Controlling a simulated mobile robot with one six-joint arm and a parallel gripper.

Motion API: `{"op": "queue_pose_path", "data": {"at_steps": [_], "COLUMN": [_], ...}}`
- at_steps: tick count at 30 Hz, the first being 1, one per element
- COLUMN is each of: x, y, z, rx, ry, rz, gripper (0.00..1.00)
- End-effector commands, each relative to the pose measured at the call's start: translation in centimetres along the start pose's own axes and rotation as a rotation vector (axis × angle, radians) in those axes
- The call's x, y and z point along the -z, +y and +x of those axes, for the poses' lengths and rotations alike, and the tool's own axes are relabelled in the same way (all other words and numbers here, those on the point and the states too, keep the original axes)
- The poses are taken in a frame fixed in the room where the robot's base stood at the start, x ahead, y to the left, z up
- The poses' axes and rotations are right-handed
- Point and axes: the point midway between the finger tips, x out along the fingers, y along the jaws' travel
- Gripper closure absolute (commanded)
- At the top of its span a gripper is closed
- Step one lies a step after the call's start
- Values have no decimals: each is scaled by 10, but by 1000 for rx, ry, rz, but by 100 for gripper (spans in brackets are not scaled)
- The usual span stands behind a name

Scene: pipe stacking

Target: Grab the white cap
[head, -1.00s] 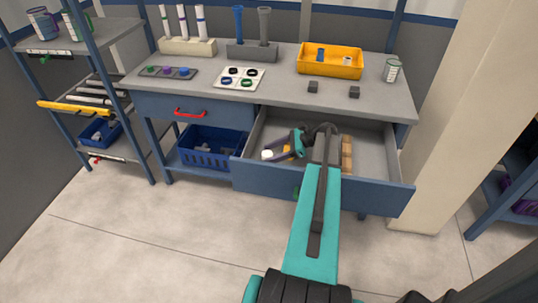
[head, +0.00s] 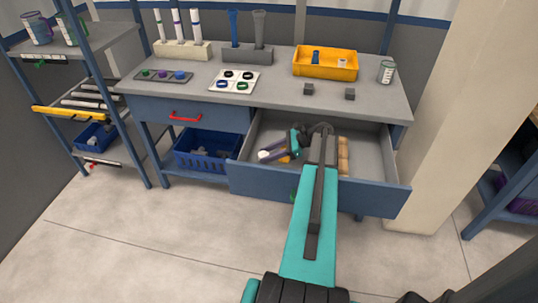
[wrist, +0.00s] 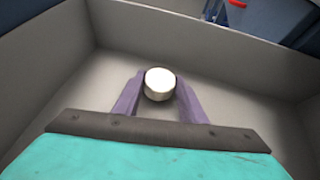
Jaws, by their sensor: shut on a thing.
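The white cap (wrist: 160,80) is a short white round piece between the two purple fingers of my gripper (wrist: 158,92) in the wrist view. The fingers are shut on its sides, and its pale top faces the camera. In the head view the cap (head: 263,155) shows as a small white spot at the left inside the open drawer (head: 370,143). My gripper (head: 272,153) reaches to it there from the right, low in the drawer. From these views I cannot tell whether the cap touches the drawer floor.
An orange item (head: 284,160) lies close to the fingers, and wooden blocks (head: 343,154) sit right of my arm in the drawer. Drawer walls surround the gripper. Above, the worktop (head: 280,96) holds a yellow tray (head: 325,72) and two dark cubes (head: 308,89).

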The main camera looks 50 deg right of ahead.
Motion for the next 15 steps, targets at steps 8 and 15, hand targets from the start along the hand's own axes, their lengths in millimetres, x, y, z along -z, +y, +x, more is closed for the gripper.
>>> {"op": "queue_pose_path", "data": {"at_steps": [8, 15], "x": [-32, -62], "y": [0, 0], "z": [-17, -33], "rx": [1, 1], "ry": [1, 1], "rz": [-3, -3], "gripper": [84, 84]}}
